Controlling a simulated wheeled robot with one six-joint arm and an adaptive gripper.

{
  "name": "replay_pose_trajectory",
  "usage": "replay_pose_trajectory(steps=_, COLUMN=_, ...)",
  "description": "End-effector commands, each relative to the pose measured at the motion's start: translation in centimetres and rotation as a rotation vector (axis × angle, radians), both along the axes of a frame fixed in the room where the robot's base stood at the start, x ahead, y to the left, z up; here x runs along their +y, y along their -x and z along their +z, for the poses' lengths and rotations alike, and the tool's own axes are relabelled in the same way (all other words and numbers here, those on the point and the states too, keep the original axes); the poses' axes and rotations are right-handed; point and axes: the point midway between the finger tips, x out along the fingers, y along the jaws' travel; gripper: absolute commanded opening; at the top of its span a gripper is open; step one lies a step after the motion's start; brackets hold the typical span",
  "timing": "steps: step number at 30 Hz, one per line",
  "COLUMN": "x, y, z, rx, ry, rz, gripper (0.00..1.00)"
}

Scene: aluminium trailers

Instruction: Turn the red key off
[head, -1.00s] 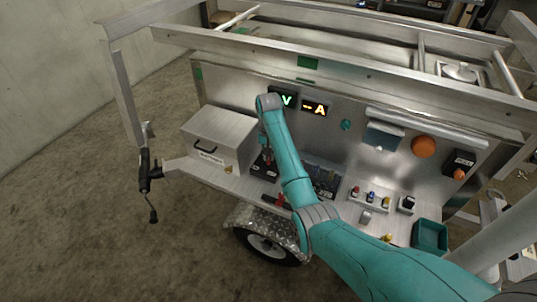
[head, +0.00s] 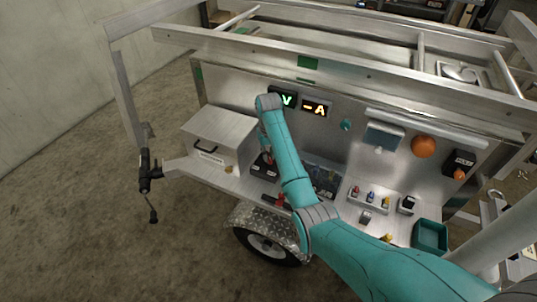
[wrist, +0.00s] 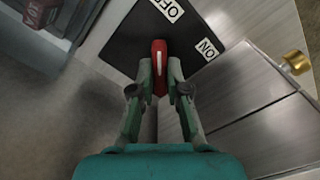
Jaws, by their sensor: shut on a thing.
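The red key (wrist: 159,52) stands on a black plate (wrist: 128,43) in the wrist view, with a white line along its top. The line points up the picture, close to the OFF label (wrist: 168,9). The ON label (wrist: 208,48) lies to its right. My gripper (wrist: 159,76) is shut on the red key, with one finger on each side. In the head view my gripper (head: 267,150) is low at the trailer's shelf, and my arm hides part of this area.
A metal box (head: 217,140) with a black handle stands just left of my gripper. A brass knob (wrist: 295,62) shows at the right in the wrist view. Lit V and A displays (head: 314,107) are on the panel behind. A green bin (head: 429,236) sits at the right.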

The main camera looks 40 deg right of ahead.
Motion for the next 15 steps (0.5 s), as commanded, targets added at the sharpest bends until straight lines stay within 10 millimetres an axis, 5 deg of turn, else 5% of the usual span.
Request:
replay_pose_trajectory(steps=4, x=0.02, y=-0.01, z=0.01, rx=0.000, ry=0.000, rz=0.001, gripper=0.00)
replay_pose_trajectory(steps=6, x=0.02, y=-0.01, z=0.01, rx=0.000, ry=0.000, rz=0.001, gripper=0.29)
replay_pose_trajectory(steps=8, x=0.02, y=-0.01, z=0.01, rx=0.000, ry=0.000, rz=0.001, gripper=0.40)
replay_pose_trajectory(steps=15, x=0.01, y=0.00, z=0.00, rx=0.000, ry=0.000, rz=0.000, gripper=0.40)
